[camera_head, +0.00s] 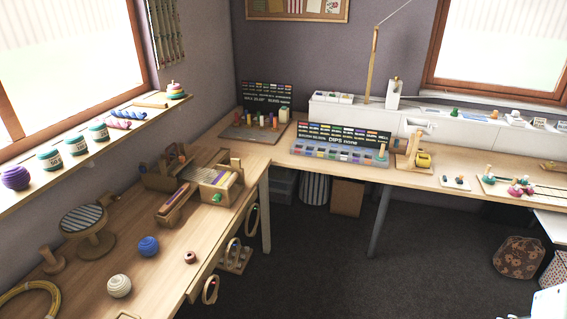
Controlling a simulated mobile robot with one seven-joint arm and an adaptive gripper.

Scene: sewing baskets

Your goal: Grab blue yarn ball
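The blue yarn ball (148,246) rests on the wooden tabletop (215,240) of the left-hand table, in the lower left of the head view. It stands apart from its neighbours, with bare wood around it. A cream yarn ball (119,286) lies nearer, to its lower left. A purple yarn ball (15,178) sits on the windowsill at the far left. My gripper is not in view.
A small reddish-brown ring-like piece (190,257) lies right of the blue ball. A round striped stand (88,226) is behind left. A wooden carrier (174,203) and an organizer box (222,184) stand behind right. A yellow coil (30,303) lies front left. The dark floor (330,265) is open.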

